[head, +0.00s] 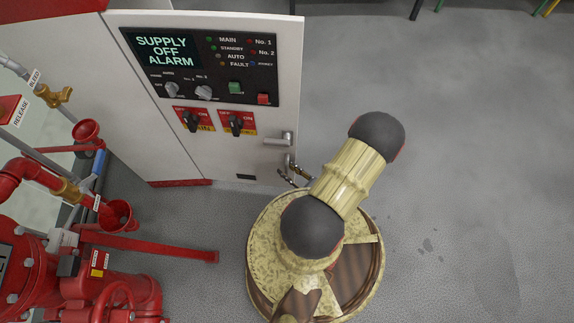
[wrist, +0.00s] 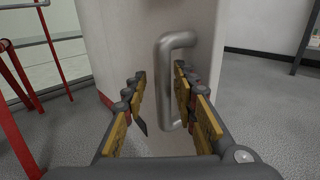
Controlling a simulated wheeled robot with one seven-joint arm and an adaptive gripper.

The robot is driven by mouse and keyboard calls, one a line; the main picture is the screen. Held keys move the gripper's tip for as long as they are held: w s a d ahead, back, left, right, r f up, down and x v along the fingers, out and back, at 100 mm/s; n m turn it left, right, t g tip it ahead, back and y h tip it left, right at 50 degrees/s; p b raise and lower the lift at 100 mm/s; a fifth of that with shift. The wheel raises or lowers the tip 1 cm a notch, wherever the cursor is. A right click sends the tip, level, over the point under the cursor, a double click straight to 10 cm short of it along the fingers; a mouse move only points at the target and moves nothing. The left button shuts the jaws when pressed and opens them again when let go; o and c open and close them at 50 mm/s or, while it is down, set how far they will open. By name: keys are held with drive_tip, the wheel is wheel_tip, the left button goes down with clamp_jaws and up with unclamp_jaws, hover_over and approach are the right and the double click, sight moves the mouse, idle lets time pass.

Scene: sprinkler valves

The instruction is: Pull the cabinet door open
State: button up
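The white cabinet door (head: 235,155) carries a dark alarm panel, and it looks closed. Its silver handle (head: 280,139) is at the right side of the door. In the wrist view the handle (wrist: 163,85) is a vertical D-shaped bar in front of the white door face (wrist: 118,40). My gripper (head: 292,172) is at the door's lower right, just below the handle in the head view. In the wrist view my gripper (wrist: 160,76) is open, with one finger on each side of the bar. The right finger lies close to the bar, by the loop; contact cannot be told.
Red pipes and valves (head: 105,290) fill the left side. A red pipe (head: 150,247) runs low along the floor before the cabinet. Grey floor (head: 470,180) to the right is clear. Dark and coloured legs (head: 440,5) show at the top edge.

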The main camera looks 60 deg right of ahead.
drive_tip(key=s+a, duration=0.1)
drive_tip(key=s, duration=0.6)
drive_tip(key=shift+s, duration=0.25)
drive_tip(key=shift+s, duration=0.1)
idle(0.7)
